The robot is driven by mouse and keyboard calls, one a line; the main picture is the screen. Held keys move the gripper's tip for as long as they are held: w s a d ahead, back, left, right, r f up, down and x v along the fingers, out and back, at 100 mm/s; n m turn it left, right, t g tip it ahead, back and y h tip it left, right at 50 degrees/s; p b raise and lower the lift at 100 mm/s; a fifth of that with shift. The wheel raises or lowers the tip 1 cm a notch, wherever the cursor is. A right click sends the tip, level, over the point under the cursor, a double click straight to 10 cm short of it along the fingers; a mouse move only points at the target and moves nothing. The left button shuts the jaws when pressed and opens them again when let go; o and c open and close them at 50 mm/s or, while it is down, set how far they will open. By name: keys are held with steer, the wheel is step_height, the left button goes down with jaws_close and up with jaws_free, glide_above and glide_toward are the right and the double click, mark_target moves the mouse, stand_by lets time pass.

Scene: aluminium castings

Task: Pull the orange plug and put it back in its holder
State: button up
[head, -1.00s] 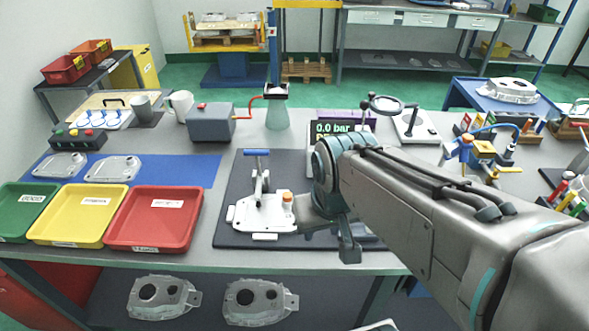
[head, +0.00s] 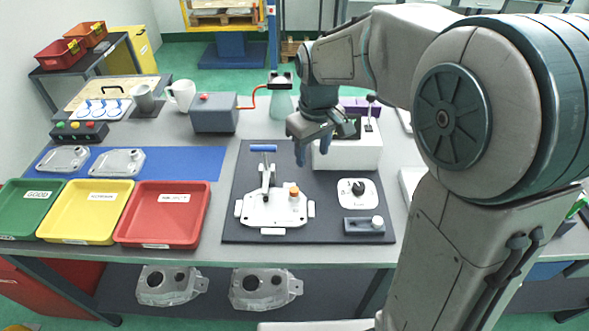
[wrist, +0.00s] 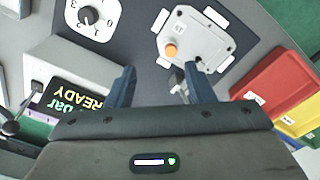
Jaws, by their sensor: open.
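The orange plug (head: 294,190) stands upright at the right side of a white fixture plate (head: 262,212) on the dark mat. It also shows in the wrist view (wrist: 171,50), ahead of and between my fingers but apart from them. My gripper (head: 314,150) is open and empty, raised behind the fixture in front of the white display box (head: 348,152). In the wrist view my two fingers (wrist: 160,75) are spread wide. A small grey block (head: 362,226) with a pale round peg lies at the mat's front right; I cannot tell whether it is the holder.
A white dial plate (head: 357,193) lies right of the fixture. A blue-handled clamp (head: 263,148) rises from the fixture's back. Red (head: 165,212), yellow (head: 88,208) and green (head: 28,205) trays stand at the left.

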steer(key=w+a+f+n, duration=0.1)
steer(key=w+a+n, duration=0.1)
steer(key=w+a, duration=0.1)
steer(key=p, duration=0.1)
glide_above(294, 189)
steer(key=shift+g, duration=0.3)
steer(key=f, duration=0.8)
steer(key=shift+w+d+f, duration=0.15)
steer(key=shift+w+f, duration=0.15)
steer(key=shift+s+f+p, duration=0.2)
steer(key=shift+f+p, duration=0.25)
steer(key=shift+f, duration=0.9)
steer(key=shift+s+f+p, duration=0.15)
steer(key=shift+f+p, duration=0.3)
steer(key=shift+f, duration=0.9)
jaws_close()
